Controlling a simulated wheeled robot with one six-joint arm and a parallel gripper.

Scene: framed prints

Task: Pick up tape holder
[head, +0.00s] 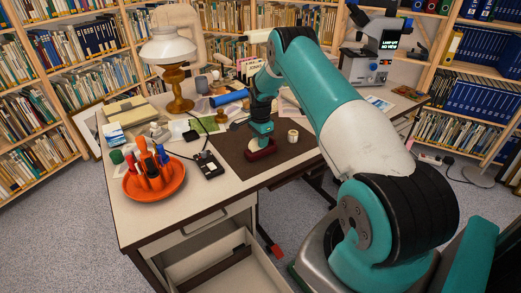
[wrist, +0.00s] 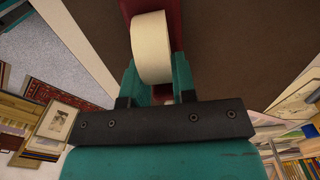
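The tape holder (head: 262,151) is a low dark red base on the brown desk mat, directly below my gripper (head: 262,128) in the head view. In the wrist view the red holder (wrist: 176,25) shows at the top, with a cream tape roll (wrist: 151,48) on it. The teal fingers of my gripper (wrist: 157,80) stand apart on either side of the roll's near end, very close to it. The roll and the angle hide the fingertips, so I cannot tell whether they press on anything.
A small white cup-like item (head: 293,137) stands right of the holder on the mat (head: 238,147). To the left are a black boxy device (head: 208,166) and an orange tray (head: 172,188) of tools. A blue roll (head: 229,98) lies behind. An open drawer (head: 225,265) juts out in front.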

